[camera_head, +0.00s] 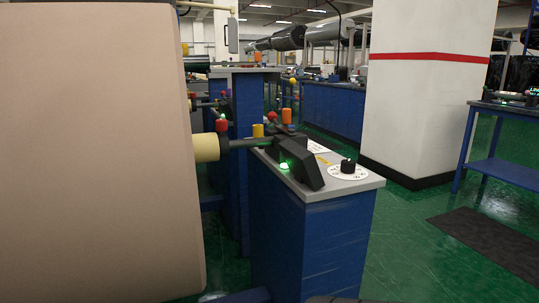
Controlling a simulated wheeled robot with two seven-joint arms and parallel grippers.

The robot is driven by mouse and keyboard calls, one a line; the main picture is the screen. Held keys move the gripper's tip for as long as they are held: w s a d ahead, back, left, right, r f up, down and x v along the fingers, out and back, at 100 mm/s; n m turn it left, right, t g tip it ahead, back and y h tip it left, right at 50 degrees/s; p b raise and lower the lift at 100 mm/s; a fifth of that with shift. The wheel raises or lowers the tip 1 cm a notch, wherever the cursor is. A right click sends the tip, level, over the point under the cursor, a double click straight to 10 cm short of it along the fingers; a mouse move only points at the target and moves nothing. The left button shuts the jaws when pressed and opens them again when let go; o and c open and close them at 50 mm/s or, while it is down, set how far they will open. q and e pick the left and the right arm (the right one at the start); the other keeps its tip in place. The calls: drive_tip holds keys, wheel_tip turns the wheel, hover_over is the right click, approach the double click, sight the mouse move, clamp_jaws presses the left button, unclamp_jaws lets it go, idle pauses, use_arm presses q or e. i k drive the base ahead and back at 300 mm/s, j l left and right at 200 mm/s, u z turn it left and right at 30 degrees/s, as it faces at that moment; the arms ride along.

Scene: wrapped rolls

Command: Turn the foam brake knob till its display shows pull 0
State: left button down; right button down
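The brake knob (348,165) is a small black knob on a white round dial (341,174) with dark marks. It stands on the grey top of a blue cabinet (318,240), near its right front corner. A black wedge-shaped housing (301,165), perhaps the display, sits left of the knob with a green glow at its base. Any display figures face away or are too small to read. Neither gripper can be made out; a dark shape at the bottom edge is unclear.
A large tan roll (95,150) fills the left side, its pale core (206,147) on a shaft reaching the cabinet. A white pillar (425,90) with a red stripe stands behind right. A blue table (505,170) and dark mat (490,242) are at right. Green floor between is clear.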

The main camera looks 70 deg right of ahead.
sight(348, 166)
drive_tip(key=z, duration=2.6)
